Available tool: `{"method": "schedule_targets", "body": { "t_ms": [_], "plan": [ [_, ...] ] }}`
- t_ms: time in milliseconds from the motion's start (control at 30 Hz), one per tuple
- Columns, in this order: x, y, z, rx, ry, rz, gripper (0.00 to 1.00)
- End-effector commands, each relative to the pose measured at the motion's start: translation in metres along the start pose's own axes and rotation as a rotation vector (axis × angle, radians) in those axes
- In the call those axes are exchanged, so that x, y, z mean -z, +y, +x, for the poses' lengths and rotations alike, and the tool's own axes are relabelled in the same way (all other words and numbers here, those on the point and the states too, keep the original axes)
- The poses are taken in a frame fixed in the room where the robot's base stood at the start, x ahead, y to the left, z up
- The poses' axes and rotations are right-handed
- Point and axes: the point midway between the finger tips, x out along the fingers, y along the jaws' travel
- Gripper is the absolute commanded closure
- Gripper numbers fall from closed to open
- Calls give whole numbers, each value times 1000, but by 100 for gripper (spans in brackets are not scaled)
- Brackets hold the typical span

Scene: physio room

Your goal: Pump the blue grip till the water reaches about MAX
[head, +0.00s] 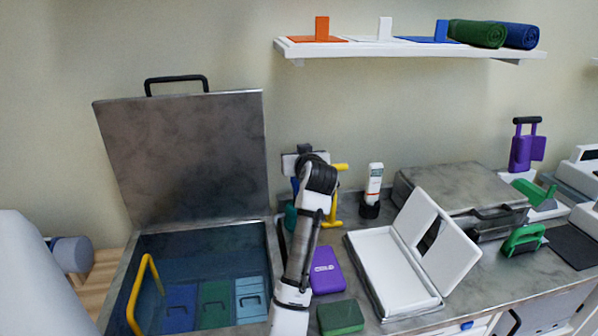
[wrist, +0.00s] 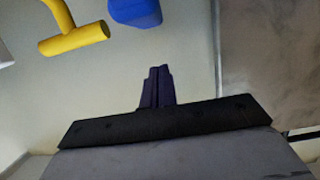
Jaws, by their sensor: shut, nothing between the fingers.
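The blue grip (wrist: 135,12) shows at the top of the wrist view, cut off by the edge. A sliver of blue (head: 294,187) shows beside my arm in the head view. My gripper (wrist: 158,72) is shut and empty, apart from and below the blue grip in the wrist view. In the head view my arm hides most of that spot. The open metal tank (head: 128,262) at the left holds water (head: 190,252) over blue and green packs. I cannot make out a MAX mark.
A yellow T-shaped handle (wrist: 75,38) is left of the blue grip; yellow also shows right of my arm (head: 338,195). The tank's lid (head: 185,155) stands open. A purple pack (head: 326,270), a green block (head: 340,317) and an open white case (head: 385,265) crowd the counter.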

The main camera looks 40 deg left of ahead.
Motion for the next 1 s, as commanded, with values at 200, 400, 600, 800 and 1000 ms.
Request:
{"method": "schedule_targets", "body": {
  "t_ms": [200, 400, 600, 800, 1000],
  "plan": [
    [-31, -1, 11, 1, 1, -1, 100],
    [-39, -1, 12, 0, 1, -1, 100],
    [-38, 0, 12, 0, 1, -1, 100],
    [-39, -1, 13, 0, 0, -1, 100],
    [-45, -9, 26, 0, -1, -2, 100]
  ]
}}
